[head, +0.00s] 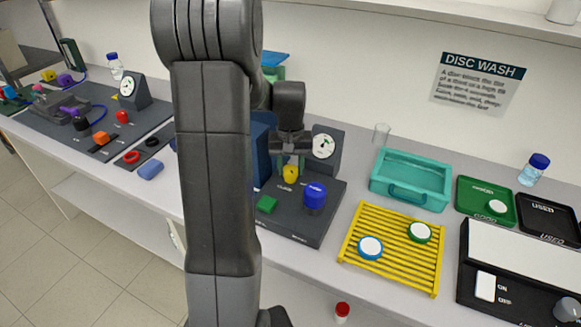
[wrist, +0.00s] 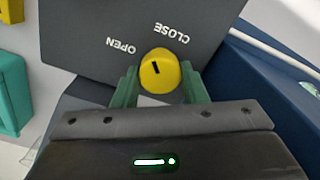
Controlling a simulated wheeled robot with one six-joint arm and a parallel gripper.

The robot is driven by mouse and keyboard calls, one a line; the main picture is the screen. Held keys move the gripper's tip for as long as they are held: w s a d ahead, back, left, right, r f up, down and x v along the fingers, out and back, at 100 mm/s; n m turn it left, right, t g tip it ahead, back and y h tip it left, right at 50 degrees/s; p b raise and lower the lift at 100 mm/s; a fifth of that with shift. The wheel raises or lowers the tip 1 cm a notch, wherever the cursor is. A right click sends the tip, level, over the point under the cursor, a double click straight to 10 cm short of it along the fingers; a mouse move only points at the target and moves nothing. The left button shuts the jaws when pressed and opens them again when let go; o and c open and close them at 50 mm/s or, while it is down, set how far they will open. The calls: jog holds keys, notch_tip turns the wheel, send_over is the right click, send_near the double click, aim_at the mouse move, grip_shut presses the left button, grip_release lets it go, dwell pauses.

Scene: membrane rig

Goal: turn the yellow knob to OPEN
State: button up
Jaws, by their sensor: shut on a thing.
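The yellow knob (head: 290,173) is on the dark panel (head: 320,230) in the middle of the bench. In the wrist view the knob (wrist: 158,72) shows a short black mark on its face, tilted up and slightly left. The word OPEN lies to its upper left and CLOSE to its upper right. The mark's top end points roughly between the two words. My gripper (head: 290,160) is at the knob from above. In the wrist view its green fingers (wrist: 160,84) stand on either side of the knob, shut on it.
A round gauge (head: 323,146) stands behind. A yellow rack (head: 392,250) with two discs and a teal tray (head: 411,180) lie to the right.

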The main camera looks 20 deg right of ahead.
aim_at(290, 168)
jog(key=n, duration=0.5)
jog(key=shift+n, duration=0.3)
jog(key=shift+n+b, duration=0.3)
jog(key=shift+n, duration=1.8)
jog(key=o, duration=1)
notch_tip(290, 168, up, 14)
jog(key=shift+f+b, duration=0.1)
jog(key=shift+b, duration=0.3)
jog(key=shift+f, duration=0.1)
